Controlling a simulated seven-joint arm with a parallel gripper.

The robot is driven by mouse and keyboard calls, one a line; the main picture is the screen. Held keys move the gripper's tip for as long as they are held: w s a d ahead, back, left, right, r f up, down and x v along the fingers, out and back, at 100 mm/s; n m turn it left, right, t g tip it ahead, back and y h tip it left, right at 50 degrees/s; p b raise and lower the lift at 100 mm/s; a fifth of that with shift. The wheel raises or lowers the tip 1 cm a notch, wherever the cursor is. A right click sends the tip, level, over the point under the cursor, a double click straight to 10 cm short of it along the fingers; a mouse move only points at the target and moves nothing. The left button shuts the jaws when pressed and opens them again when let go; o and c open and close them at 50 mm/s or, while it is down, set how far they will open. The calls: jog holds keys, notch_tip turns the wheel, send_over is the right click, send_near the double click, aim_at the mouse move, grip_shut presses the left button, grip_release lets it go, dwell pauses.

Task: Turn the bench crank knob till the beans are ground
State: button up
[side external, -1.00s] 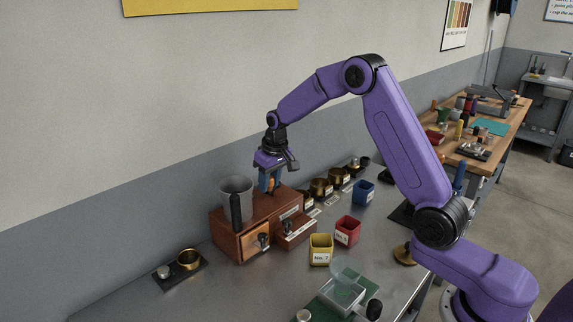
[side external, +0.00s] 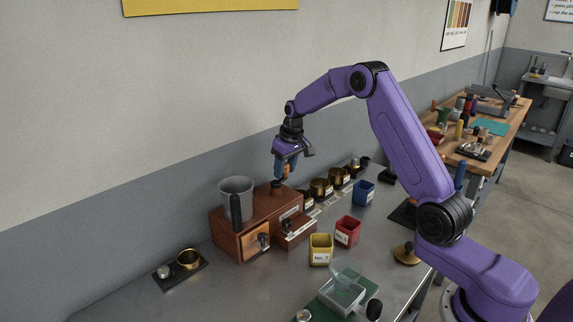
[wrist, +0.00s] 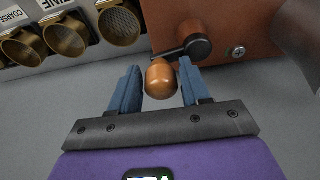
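The wooden grinder box (side external: 228,238) stands on the bench by the wall, with its crank on top. In the wrist view the crank's black hub (wrist: 197,46) is bolted to the box (wrist: 235,22), and its arm runs to the rounded wooden crank knob (wrist: 161,78). No beans can be made out.
Brass cups (side external: 320,187) line the wall to the right. The front-left bench is mostly clear.

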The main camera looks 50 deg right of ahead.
jog(key=shift+o, duration=0.9)
jog(key=shift+a, duration=0.15)
jog(key=shift+w+v, duration=0.25)
jog(key=shift+v, duration=1.05)
jog(key=shift+w+v, duration=0.3)
jog(key=shift+v, duration=1.05)
jog(key=shift+w+v, duration=0.25)
jog(key=shift+v, duration=1.05)
jog(key=shift+r, duration=0.2)
